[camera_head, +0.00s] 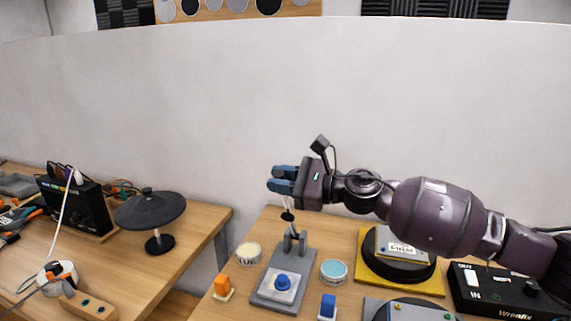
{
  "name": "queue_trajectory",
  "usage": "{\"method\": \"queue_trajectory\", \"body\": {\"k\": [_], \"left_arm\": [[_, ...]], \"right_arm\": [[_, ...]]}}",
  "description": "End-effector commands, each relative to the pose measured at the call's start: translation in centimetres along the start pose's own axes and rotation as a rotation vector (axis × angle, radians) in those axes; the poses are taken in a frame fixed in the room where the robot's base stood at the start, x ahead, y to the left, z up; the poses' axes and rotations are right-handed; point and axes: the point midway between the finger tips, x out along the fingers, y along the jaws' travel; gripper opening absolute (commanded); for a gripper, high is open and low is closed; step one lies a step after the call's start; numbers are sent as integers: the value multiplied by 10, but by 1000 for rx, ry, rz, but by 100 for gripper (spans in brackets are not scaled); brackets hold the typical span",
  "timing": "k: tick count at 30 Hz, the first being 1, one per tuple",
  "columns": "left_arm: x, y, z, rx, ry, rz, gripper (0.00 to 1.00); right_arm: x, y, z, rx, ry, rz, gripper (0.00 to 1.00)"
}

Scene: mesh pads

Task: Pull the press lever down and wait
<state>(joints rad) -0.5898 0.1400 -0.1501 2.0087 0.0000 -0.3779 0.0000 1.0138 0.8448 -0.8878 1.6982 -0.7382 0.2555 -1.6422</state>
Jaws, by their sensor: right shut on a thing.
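The press stands on the right-hand table, with a grey base (271,299), a blue round piece (283,281) on a pale plate and an upright grey bracket behind it. A thin lever (290,226) with a dark part rises from the bracket towards my right gripper. My right gripper (283,181) comes in from the right above the press, its blue fingers pointing left. It is shut on the upper end of the lever, which its fingers mostly hide. My left gripper is out of view.
A cream round tin (248,252) and a light-blue round tin (334,271) flank the press. A black round device (398,267) on a yellow board and a black box (510,292) lie to the right.

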Motion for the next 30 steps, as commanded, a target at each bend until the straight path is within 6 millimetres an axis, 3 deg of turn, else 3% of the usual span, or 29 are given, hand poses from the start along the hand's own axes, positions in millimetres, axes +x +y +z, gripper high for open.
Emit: {"method": "queue_trajectory", "body": {"k": [6,17,18,22,30], "left_arm": [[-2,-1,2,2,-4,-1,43],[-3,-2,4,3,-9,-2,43],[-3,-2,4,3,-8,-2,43],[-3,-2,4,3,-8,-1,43],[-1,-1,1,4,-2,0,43]], "right_arm": [[0,11,0,-37,-1,0,0],[0,12,-1,-41,0,1,0],[0,12,-1,-41,0,1,25],[0,12,-1,-40,0,1,45],[0,11,-1,-40,1,0,48]]}}
